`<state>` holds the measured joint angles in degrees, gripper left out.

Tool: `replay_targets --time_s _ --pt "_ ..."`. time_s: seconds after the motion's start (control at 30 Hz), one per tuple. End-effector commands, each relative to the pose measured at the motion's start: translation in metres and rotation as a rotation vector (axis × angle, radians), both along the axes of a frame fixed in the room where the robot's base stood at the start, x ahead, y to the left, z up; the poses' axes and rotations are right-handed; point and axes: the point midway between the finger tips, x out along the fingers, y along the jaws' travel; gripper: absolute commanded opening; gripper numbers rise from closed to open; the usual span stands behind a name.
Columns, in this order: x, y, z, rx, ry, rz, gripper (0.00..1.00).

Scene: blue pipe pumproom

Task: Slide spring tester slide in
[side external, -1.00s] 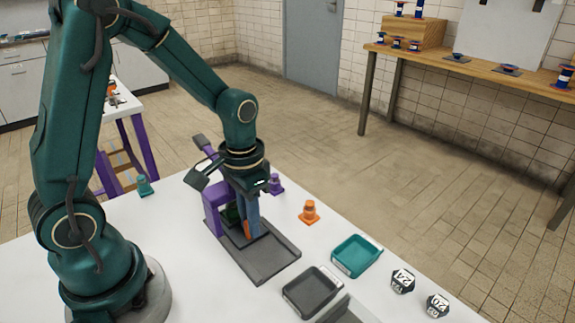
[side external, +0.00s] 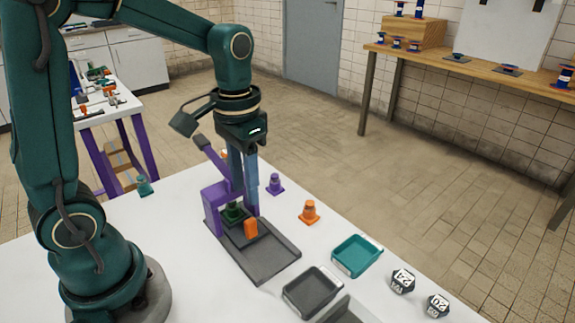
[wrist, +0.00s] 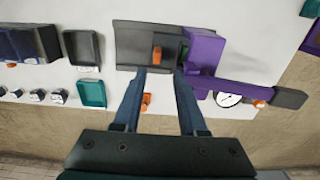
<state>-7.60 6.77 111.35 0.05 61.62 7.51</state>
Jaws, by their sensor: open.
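The spring tester stands on the white table with a purple frame (side external: 213,208) and a long grey base (side external: 270,262). Its slide has an upright orange handle (side external: 250,228), beside the frame at the frame end of the base. A dark green part (side external: 233,212) sits under the frame, partly hidden. The wrist view shows the orange handle (wrist: 156,54), the green part (wrist: 184,52) close against the purple frame (wrist: 205,52), and bare grey base left of the handle. My gripper (side external: 246,207) is open and empty above the handle; its fingertips (wrist: 160,73) lie apart in the wrist view.
The tester's purple lever (side external: 213,155) rises beside my gripper. Purple (side external: 275,184) and orange (side external: 309,212) cones stand behind the tester. A teal tray (side external: 357,256), a dark tray (side external: 313,291) and two numbered dark blocks (side external: 402,281) lie to the right.

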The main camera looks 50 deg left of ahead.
Motion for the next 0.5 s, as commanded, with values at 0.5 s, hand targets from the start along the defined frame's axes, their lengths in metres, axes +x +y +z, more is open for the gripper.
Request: replay_targets --time_s 0.5 --pt "0.0 0.0 0.037 0.001 0.0 0.0 0.47"
